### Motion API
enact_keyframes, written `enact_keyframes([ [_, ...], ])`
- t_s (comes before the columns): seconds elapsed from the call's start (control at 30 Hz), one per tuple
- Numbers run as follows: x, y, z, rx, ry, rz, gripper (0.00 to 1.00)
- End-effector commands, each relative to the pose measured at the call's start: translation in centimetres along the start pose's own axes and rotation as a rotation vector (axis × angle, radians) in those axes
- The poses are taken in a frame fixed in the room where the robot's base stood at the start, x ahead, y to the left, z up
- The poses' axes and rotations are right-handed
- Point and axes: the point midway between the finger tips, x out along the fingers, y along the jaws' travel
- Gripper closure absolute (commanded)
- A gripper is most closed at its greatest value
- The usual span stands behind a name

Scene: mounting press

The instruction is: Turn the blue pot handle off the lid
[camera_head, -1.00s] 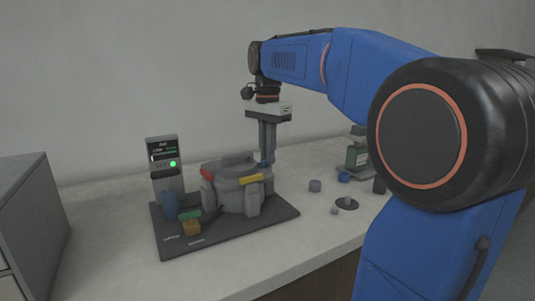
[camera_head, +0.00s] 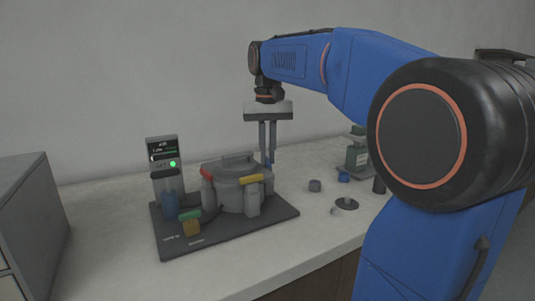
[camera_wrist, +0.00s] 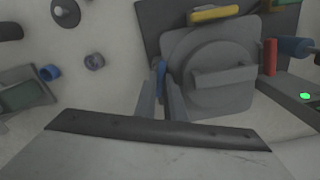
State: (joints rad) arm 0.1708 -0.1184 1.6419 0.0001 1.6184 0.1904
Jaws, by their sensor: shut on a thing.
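The grey pot (camera_head: 231,196) stands on a dark base plate with its round lid (camera_wrist: 203,50) on top. A grey bar grip crosses the lid. The blue pot handle (camera_wrist: 160,72) is at the lid's edge, on the left in the wrist view, and only a sliver (camera_head: 268,166) shows in the head view. My gripper (camera_wrist: 161,88) points down at the pot's rim and is shut on the blue handle, one finger on each side. The fingers hide part of the handle.
A yellow handle (camera_head: 251,179) and a red handle (camera_head: 207,173) also sit on the pot's rim. A control post (camera_head: 163,165) with a lit green light stands left. Small grey parts (camera_head: 315,186) and a green-grey device (camera_head: 357,155) lie right. A grey cabinet (camera_head: 32,225) stands far left.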

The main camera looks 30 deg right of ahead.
Motion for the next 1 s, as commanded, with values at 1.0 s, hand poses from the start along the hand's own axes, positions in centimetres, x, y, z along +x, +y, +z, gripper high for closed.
enact_keyframes([
  [1.0,-0.08,0.00,-0.04,-0.218,0.003,0.000,0.83],
])
